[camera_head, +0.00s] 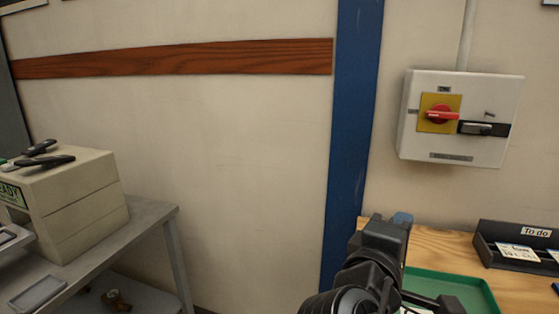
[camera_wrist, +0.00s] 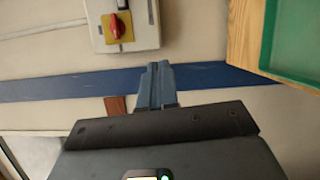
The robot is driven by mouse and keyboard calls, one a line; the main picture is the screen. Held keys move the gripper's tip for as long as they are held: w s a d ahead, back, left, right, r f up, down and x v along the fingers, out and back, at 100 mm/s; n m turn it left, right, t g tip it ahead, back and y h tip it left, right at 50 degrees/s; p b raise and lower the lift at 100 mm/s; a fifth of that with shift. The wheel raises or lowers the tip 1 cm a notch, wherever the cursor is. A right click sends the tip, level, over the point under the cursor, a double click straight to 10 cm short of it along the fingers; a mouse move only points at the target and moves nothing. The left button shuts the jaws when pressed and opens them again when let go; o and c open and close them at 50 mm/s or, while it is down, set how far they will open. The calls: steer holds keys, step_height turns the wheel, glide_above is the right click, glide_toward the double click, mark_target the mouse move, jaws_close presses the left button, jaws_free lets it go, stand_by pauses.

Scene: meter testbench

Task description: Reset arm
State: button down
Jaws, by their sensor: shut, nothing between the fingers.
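My gripper (camera_wrist: 156,68) shows in the wrist view with its two grey-blue fingers pressed together and nothing between them. It points towards the wall, over the blue post, below the switch box in that picture. In the head view my black arm rises from the bottom right, and a small blue-grey part of the gripper (camera_head: 402,218) shows behind it. The arm stands in front of the wooden table (camera_head: 448,246) and hides part of it. The fingertips are not clear in the head view.
A switch box (camera_head: 460,118) with a red knob hangs on the wall right of the blue post (camera_head: 351,130). A green tray (camera_head: 470,288) and a black "To do" holder (camera_head: 520,248) are on the table. A grey bench (camera_head: 110,240) bears a beige device (camera_head: 75,200) at left.

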steer(key=s+f+y, duration=0.2)
steer(key=f, duration=0.3)
steer(key=s+f+y, duration=0.2)
steer(key=s+f, duration=0.1)
steer(key=f, duration=0.1)
steer(key=s+f+n+y, duration=0.1)
steer(key=s+f+y, duration=0.1)
steer(key=f, duration=0.3)
steer(key=shift+s+f, duration=0.3)
steer(key=shift+s, duration=0.05)
steer(key=s+f+m+y, duration=0.3)
steer(key=s+f, duration=0.1)
steer(key=s, duration=0.7)
steer(key=s+f+m+y, duration=0.3)
steer(key=s, duration=0.9)
steer(key=s+d+r+m, duration=0.2)
steer(key=s+r+m, duration=0.4)
steer(key=s, duration=0.5)
steer(key=shift+d+r+t+h, duration=0.25)
steer(key=shift+d+t+h, duration=0.05)
steer(key=shift+d, duration=0.1)
steer(key=c, duration=1.8)
jaws_free()
steer(key=shift+c, duration=0.2)
